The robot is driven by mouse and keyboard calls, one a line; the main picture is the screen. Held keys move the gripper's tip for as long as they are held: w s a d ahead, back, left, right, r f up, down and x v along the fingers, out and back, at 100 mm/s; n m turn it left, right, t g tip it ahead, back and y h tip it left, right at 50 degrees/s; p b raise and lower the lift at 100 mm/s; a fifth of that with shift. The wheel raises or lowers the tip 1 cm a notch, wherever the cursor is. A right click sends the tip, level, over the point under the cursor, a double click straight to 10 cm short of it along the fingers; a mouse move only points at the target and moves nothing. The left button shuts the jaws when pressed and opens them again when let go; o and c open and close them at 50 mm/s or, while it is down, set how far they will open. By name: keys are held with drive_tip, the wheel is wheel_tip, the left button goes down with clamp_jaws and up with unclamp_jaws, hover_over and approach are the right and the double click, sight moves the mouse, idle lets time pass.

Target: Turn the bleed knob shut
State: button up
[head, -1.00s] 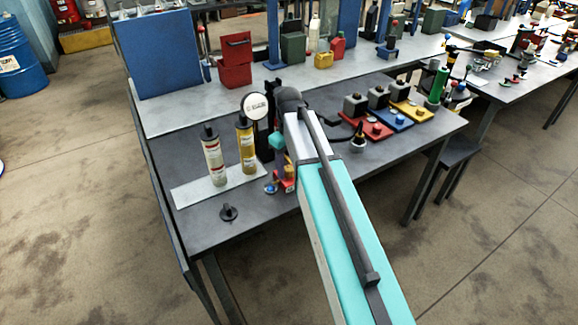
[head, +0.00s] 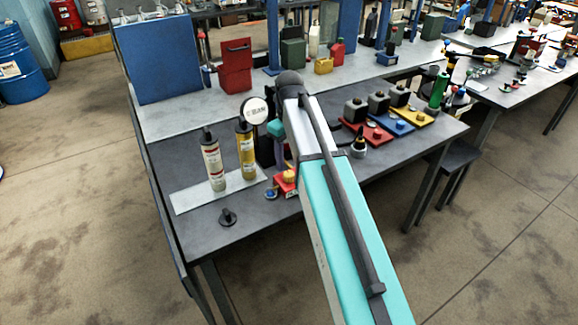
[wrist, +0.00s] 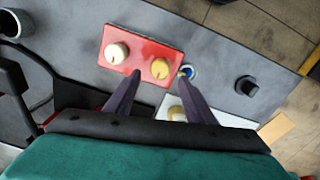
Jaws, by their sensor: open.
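A red block (wrist: 122,65) with a cream knob (wrist: 117,53) and a yellow knob (wrist: 160,68) lies on the dark table in the wrist view. Which one is the bleed knob is not marked legibly. My gripper (wrist: 159,77) is open, its two dark fingers apart, with the yellow knob between the tips in the picture. I cannot tell how far above the knob the tips are. In the head view the red block (head: 284,186) is partly hidden behind my arm, the yellow knob (head: 290,176) shows, and my fingers are hidden.
A blue-ringed round part (wrist: 187,71) sits right beside the red block. A black knob-shaped part (head: 228,217) stands near the table's front edge. Two cartridges (head: 213,165) (head: 246,150) stand on a pale plate (head: 191,200). Red, blue and yellow bases (head: 410,118) stand at right.

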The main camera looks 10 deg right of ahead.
sight(289, 174)
wheel_tip(289, 174, up, 8)
drive_tip(key=b, duration=0.1)
idle(0.4)
drive_tip(key=shift+s+f, duration=0.1)
idle(0.4)
